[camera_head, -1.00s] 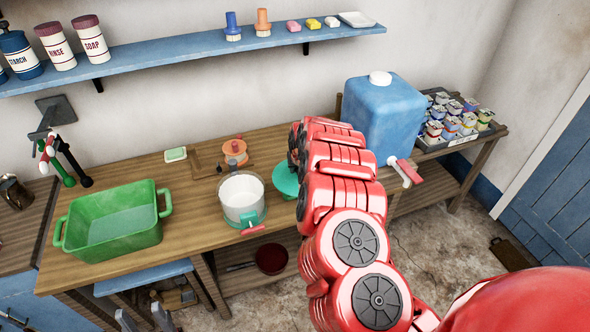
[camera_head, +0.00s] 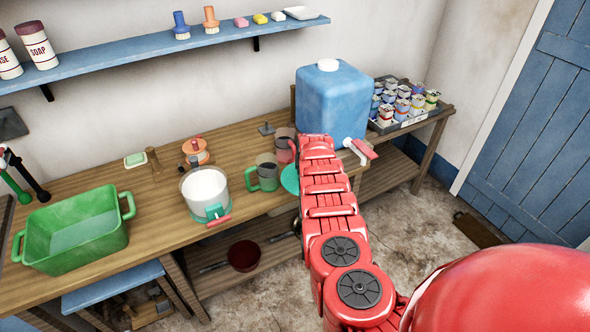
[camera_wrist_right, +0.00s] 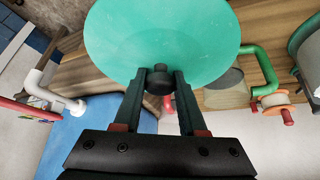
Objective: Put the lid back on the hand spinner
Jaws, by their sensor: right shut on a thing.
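The hand spinner (camera_head: 205,190) is a white round tub with a teal base and a red-handled crank, standing on the wooden bench in the head view. Its top is uncovered. The round teal lid (camera_wrist_right: 165,35) fills the top of the right wrist view. My right gripper (camera_wrist_right: 160,84) is shut on the lid's dark knob. In the head view the lid (camera_head: 290,180) shows right of the spinner, apart from it, partly hidden by my red arm, which also hides the gripper there. My left gripper is not in view.
A green mug (camera_head: 265,172) stands between spinner and lid, with another mug (camera_head: 283,142) behind. A green basin (camera_head: 75,232) is at left. An orange spool-like object (camera_head: 195,151) sits behind the spinner. A blue water container (camera_head: 335,105) with a tap (camera_head: 358,150) stands at right.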

